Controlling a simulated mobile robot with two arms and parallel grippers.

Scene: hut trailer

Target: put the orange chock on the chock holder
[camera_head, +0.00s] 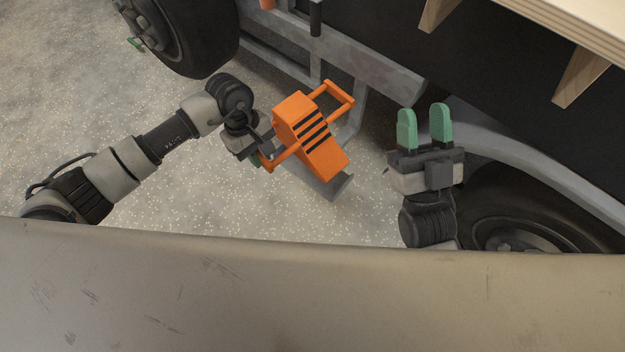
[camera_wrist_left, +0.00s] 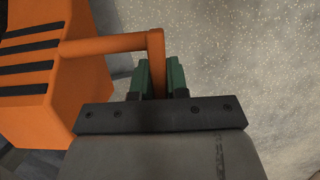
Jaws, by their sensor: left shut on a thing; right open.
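The orange chock (camera_head: 312,135) with black stripes and a bar handle at each end is in the middle of the head view. My left gripper (camera_head: 262,158) is shut on its near-left handle; the left wrist view shows the green fingers (camera_wrist_left: 158,78) on either side of the orange handle bar (camera_wrist_left: 105,46). The grey metal chock holder (camera_head: 338,187) shows behind and below the chock, mostly hidden by it. I cannot tell whether the chock touches it. My right gripper (camera_head: 424,126) is open and empty, to the right of the chock.
The grey trailer frame (camera_head: 375,72) runs behind the chock. One wheel (camera_head: 185,35) is at upper left and another (camera_head: 525,215) at right, near my right arm. A wooden edge (camera_head: 580,25) overhangs at upper right. Speckled floor (camera_head: 80,90) is free at left.

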